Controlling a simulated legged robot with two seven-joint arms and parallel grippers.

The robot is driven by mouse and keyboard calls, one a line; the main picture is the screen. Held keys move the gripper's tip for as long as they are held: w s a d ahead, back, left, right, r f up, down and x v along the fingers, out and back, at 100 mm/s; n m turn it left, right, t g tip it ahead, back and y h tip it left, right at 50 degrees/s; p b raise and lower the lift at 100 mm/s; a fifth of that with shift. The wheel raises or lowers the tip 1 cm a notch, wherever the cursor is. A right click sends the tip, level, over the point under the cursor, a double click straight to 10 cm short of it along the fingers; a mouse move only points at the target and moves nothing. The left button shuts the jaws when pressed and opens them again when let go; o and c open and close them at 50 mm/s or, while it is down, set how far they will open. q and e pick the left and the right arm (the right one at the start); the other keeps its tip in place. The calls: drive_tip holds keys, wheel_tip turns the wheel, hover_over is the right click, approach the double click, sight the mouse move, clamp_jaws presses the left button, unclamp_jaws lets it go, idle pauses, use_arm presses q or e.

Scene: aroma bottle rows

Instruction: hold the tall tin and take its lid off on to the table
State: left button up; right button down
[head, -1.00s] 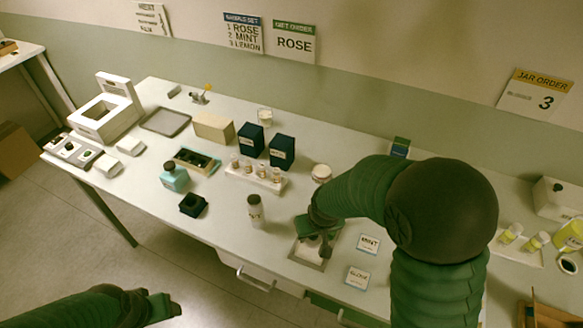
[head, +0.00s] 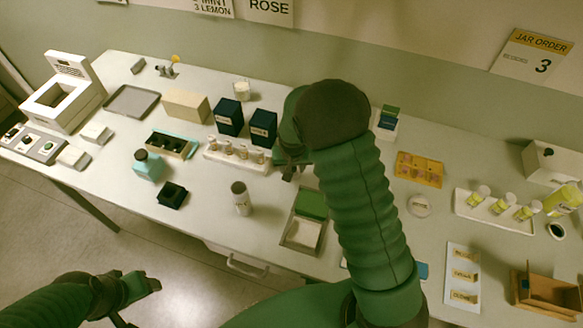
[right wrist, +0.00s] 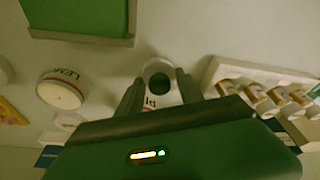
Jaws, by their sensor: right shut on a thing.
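A tall tin (head: 241,198) with a dark grey-brown top and pale label stands upright on the table, left of my right arm. My right gripper (head: 290,168) is right of the tin and behind it, partly hidden by its own arm. In the right wrist view, my right gripper (right wrist: 158,88) is shut on a pale labelled container (right wrist: 162,97) with a dark round top. Its full shape and label are hidden. My left gripper (head: 142,302) is empty and open, in front of the table, with its fingers apart.
A vial rack (head: 237,157) stands behind the tin; it also shows in the right wrist view (right wrist: 213,72). A LEMON tin (right wrist: 62,91) is left of the held container there. A dark open box (head: 172,195) and a tray (head: 303,237) flank the tall tin.

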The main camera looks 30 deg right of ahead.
drive_tip(key=shift+d+f, duration=0.15)
drive_tip(key=shift+f, duration=0.55)
drive_tip(key=shift+s+d, duration=0.15)
drive_tip(key=shift+d, duration=0.2)
drive_tip(key=c, duration=1.1)
unclamp_jaws()
drive_tip(key=o, duration=0.3)
drive_tip(key=shift+a, duration=0.2)
drive_tip(key=shift+o, duration=0.2)
drive_tip(key=shift+a, duration=0.15)
drive_tip(key=v, duration=1.2)
drive_tip(key=s+a+n+y, duration=0.1)
drive_tip(key=s+a+n, duration=0.4)
drive_tip(key=s, duration=0.9)
drive_tip(key=a, duration=0.2)
drive_tip(key=shift+a+f+y, duration=0.3)
drive_tip(key=shift+a+f, duration=0.05)
